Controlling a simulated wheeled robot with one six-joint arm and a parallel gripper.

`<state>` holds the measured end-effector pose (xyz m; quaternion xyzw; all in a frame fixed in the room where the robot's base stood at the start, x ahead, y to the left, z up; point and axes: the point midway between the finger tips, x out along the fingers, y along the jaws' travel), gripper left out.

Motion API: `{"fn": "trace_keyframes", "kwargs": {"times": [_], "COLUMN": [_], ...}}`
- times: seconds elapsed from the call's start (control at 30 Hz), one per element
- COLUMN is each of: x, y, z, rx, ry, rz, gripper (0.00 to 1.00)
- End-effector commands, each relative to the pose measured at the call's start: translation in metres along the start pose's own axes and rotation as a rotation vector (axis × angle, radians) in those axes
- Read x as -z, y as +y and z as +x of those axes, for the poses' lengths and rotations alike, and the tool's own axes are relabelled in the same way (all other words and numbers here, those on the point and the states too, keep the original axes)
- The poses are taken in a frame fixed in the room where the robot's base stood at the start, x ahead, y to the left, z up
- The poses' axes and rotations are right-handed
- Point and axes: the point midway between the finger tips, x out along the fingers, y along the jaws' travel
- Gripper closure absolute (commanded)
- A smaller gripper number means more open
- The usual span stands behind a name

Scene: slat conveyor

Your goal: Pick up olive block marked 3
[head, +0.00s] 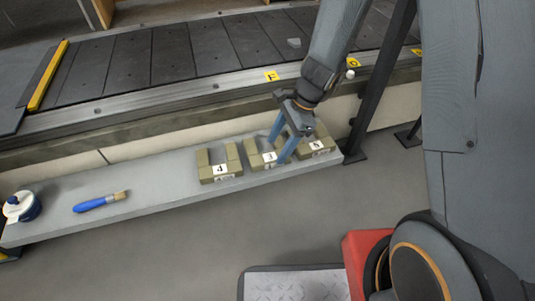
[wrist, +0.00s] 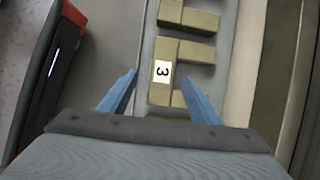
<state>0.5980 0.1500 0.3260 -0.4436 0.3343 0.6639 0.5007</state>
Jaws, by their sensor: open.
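The olive block marked 3 (head: 254,161) is a U-shaped block with a white label on its front, in the middle of a row of three on a grey shelf. In the wrist view the block marked 3 (wrist: 157,88) lies ahead, between the lines of the fingers. My gripper (head: 277,153) is open, its two blue fingers pointing down at the right part of this block and partly covering it. In the wrist view my gripper (wrist: 158,77) has one finger on each side of the block's near end. I cannot tell whether the fingers touch it.
The block marked 4 (head: 207,175) stands close on the left, and a similar block (head: 322,150) close on the right. A blue brush (head: 92,204) and a white-and-blue container (head: 20,208) lie farther left on the grey shelf (head: 160,196). The slat conveyor (head: 180,55) runs behind.

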Motion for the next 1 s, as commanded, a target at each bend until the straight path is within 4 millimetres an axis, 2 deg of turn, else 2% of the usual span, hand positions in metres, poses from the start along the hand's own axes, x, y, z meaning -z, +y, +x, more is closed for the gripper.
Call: {"fn": "trace_keyframes", "kwargs": {"times": [0.3, 0.6, 0.93, 1.0], "x": [0.001, -0.001, -0.001, -0.001], "y": [-0.005, -0.005, -0.005, -0.005], "z": [0.041, 0.043, 0.043, 0.043], "rx": [-0.002, -0.001, -0.001, 0.000], "ry": [0.001, 0.000, 0.000, 0.000], "rz": [-0.002, -0.001, -0.001, -0.001], "gripper": [0.43, 0.43, 0.99, 1.00]}}
